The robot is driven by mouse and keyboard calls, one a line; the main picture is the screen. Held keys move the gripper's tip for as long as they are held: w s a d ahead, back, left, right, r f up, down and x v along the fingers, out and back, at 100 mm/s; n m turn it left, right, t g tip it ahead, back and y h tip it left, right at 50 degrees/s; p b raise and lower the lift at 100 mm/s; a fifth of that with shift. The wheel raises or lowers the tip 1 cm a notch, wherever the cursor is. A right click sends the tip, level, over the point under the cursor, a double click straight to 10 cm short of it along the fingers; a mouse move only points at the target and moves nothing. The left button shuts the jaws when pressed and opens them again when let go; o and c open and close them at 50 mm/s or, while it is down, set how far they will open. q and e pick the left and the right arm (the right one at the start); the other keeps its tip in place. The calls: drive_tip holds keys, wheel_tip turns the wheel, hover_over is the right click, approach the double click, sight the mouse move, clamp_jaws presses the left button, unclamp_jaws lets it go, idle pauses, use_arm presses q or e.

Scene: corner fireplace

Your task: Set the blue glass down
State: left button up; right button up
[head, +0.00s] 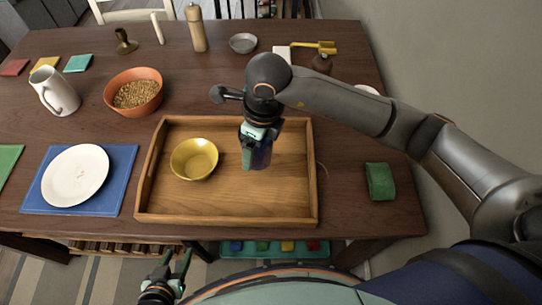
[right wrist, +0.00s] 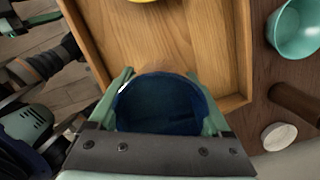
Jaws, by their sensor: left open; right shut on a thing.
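My right gripper (head: 256,150) is over the right half of the wooden tray (head: 225,216), pointing down. It is shut on the blue glass (head: 262,157), which looks upright. In the right wrist view the blue glass (right wrist: 162,104) sits between the two fingers, its round opening facing the camera. I cannot tell whether its base touches the tray floor. A yellow bowl (head: 194,158) stands in the tray to the left of the glass, apart from it. My left gripper (head: 176,270) is open and empty, low in front of the table edge.
The tray floor around the glass is bare. A white plate (head: 75,174) on a blue mat lies left; an orange bowl (head: 134,91) stands behind. A green cloth (head: 380,181) lies right. A teal cup (right wrist: 296,28) stands outside the tray in the right wrist view.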

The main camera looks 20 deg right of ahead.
drive_tip(key=d+f, duration=0.2)
drive_tip(key=w+d+f, duration=0.1)
drive_tip(key=d+f, duration=0.1)
drive_tip(key=f, duration=0.4)
drive_tip(key=shift+d+p, duration=0.3)
drive_tip(key=shift+f, duration=0.45)
drive_tip(key=shift+f, duration=0.2)
drive_tip(key=o, duration=1.4)
drive_tip(key=shift+c, duration=0.2)
drive_tip(key=shift+r, duration=0.1)
